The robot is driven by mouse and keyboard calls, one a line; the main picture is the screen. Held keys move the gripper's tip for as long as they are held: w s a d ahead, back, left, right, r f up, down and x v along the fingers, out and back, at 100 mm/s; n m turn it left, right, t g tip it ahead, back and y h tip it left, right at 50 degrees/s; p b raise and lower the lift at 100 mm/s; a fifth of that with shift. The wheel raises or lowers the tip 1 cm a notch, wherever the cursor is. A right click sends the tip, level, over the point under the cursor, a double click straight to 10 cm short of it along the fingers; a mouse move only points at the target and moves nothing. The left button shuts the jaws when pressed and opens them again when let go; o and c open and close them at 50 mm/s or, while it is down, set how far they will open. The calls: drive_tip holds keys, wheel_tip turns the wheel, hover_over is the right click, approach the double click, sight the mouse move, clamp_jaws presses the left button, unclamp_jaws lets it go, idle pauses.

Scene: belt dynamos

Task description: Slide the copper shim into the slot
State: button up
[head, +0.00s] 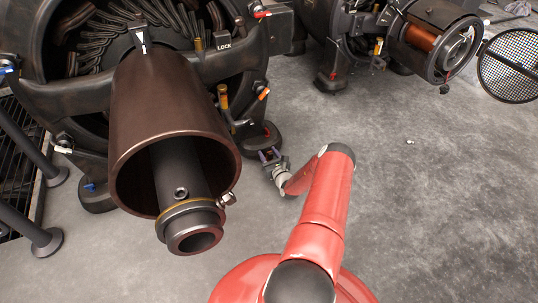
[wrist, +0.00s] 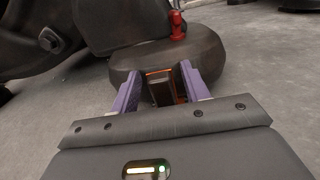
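My gripper (head: 268,156) has purple fingers and is low by the round dark foot of the large dynamo. In the wrist view its fingers (wrist: 161,68) are spread apart. Between the fingertips is a dark block-like piece (wrist: 160,90) with orange-copper edges, against the near side of the foot (wrist: 205,60). A gap shows to its left; to its right the finger overlaps an orange edge. I cannot tell whether this piece is the copper shim or the slot. No separate copper shim is clearly visible.
The large dynamo's brown cylinder (head: 170,100) and dark shaft (head: 187,190) overhang left of my arm. A red-capped fitting (wrist: 177,25) stands on the foot. A second dynamo (head: 435,40) with a mesh disc (head: 510,65) is back right.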

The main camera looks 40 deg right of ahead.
drive_tip(key=shift+s+d, duration=0.1)
idle(0.4)
drive_tip(key=p+v, duration=0.1)
drive_tip(key=v, duration=0.6)
drive_tip(key=shift+s+p, duration=0.3)
drive_tip(key=shift+p, duration=0.1)
